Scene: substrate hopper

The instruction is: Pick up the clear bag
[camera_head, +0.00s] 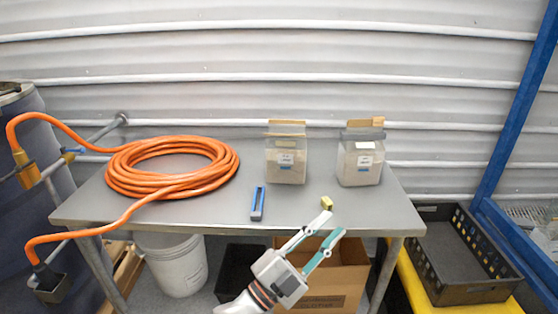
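Two clear bags with pale contents and small white-and-blue labels stand upright at the back of the grey table (240,217). The left bag (286,173) has a tan strip along its top. The right bag (361,174) has a grey and tan top. I cannot tell which one the task names. My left gripper (334,222) reaches in from the bottom, in front of the table's front edge. My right gripper is out of view.
A coiled orange hose (172,188) covers the table's left part. Below are a white bucket (178,266) and a cardboard box (345,283). A black crate (465,291) stands at right.

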